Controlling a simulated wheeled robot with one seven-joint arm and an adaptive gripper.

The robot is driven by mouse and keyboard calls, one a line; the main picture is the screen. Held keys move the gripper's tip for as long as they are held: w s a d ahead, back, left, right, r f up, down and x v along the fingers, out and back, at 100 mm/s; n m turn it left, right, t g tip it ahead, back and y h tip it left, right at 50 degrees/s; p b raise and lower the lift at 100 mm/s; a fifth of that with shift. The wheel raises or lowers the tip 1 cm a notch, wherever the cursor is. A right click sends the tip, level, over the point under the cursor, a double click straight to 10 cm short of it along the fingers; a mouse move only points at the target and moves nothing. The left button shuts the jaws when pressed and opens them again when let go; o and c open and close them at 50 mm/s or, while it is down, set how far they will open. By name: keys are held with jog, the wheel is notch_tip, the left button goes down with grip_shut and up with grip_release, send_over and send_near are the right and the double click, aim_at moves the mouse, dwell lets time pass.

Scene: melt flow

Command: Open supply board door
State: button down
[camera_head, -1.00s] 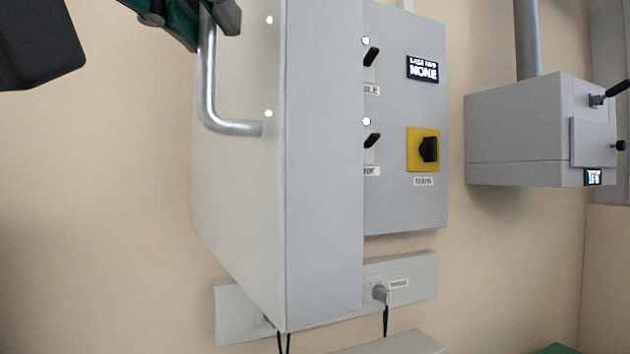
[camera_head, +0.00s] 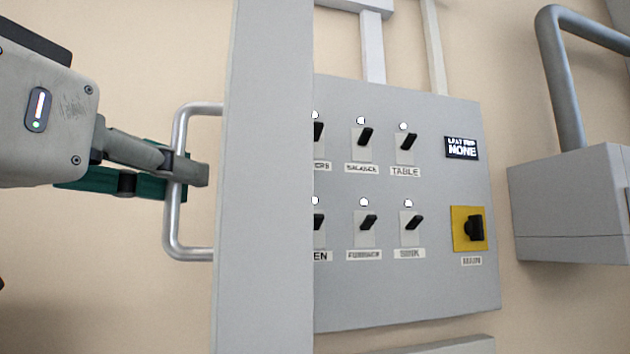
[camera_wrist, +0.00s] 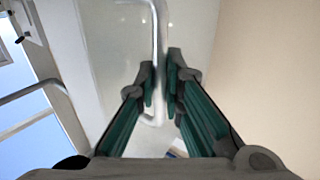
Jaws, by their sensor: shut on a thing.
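The supply board door (camera_head: 265,180) stands swung out from the wall, seen nearly edge-on in the head view. Its metal bar handle (camera_head: 172,225) is on the door's left side. My gripper (camera_head: 190,172) is shut on the handle's upright bar, about midway along it. In the wrist view the two fingers (camera_wrist: 161,85) close around the handle (camera_wrist: 157,30), with the door face (camera_wrist: 195,25) behind. The board panel (camera_head: 400,285) shows to the right of the door, with two rows of black switches and a yellow rotary switch (camera_head: 468,229). The door hides part of its leftmost switches.
A grey box (camera_head: 575,205) with a bent pipe (camera_head: 565,75) is on the wall at the right. Grey conduits (camera_head: 372,45) run up above the panel. The wall left of the handle is clear.

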jog(key=c, duration=1.7)
grip_release()
jog(key=shift+w+f, duration=0.5)
jog(key=shift+s+r, duration=0.2)
jog(key=v, duration=1.2)
